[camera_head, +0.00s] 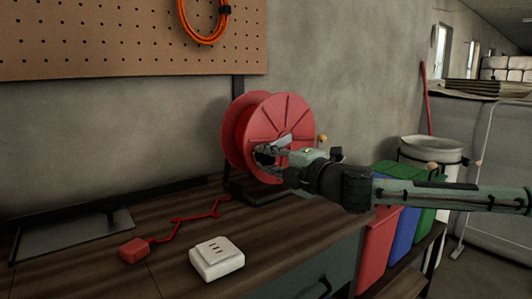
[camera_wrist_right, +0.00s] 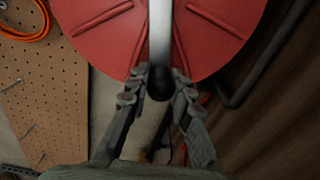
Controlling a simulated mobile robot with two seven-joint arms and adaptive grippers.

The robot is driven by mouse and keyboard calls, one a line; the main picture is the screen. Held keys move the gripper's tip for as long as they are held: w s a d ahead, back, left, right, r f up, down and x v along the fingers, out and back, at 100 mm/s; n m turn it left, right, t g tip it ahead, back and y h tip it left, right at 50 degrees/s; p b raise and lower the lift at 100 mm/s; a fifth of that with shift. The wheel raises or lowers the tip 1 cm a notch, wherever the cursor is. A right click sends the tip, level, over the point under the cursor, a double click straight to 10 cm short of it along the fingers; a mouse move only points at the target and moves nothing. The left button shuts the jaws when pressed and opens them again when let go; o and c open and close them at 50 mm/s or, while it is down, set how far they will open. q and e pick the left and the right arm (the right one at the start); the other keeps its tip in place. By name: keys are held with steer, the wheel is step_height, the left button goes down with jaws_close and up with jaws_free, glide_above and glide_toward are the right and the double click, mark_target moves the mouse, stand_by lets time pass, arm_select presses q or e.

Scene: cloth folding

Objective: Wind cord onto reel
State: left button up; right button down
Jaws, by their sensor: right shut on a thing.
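A red reel (camera_head: 285,113) stands upright at the back of the wooden workbench; its flange fills the upper part of the right wrist view (camera_wrist_right: 205,22). My right gripper (camera_head: 264,154) is in front of the reel. In the right wrist view, my right gripper (camera_wrist_right: 160,84) is shut on the dark crank knob (camera_wrist_right: 160,86) at the end of a pale crank arm (camera_wrist_right: 161,35). A red cord (camera_head: 177,222) lies in a zigzag on the bench. It runs from near the reel to a red plug-like block (camera_head: 134,250). The left gripper is not in view.
A white socket box (camera_head: 216,258) sits near the bench front. A dark flat panel (camera_head: 75,234) lies at the left. An orange cable coil (camera_head: 204,20) hangs on the pegboard (camera_head: 90,40). Coloured bins (camera_head: 405,232) stand right of the bench. The bench's left middle is mostly clear.

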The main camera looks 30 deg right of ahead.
steer(key=shift+d+f+n+b, duration=0.2)
steer(key=shift+f+n+b, duration=0.05)
steer(key=shift+f+n, duration=0.35)
steer(key=shift+d+f+n+b, duration=0.2)
steer(key=shift+f+n, duration=0.25)
steer(key=shift+n, duration=0.15)
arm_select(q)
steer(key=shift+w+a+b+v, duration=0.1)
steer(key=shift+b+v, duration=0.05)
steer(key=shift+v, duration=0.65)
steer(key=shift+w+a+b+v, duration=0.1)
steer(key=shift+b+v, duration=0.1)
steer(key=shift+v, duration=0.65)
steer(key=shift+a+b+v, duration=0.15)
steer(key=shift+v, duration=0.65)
arm_select(e)
steer(key=shift+d+f+n, duration=0.45)
steer(key=shift+f+n, duration=0.15)
steer(key=shift+n, duration=0.5)
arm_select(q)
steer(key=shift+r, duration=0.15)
arm_select(e)
steer(key=c, duration=1.3)
jaws_free()
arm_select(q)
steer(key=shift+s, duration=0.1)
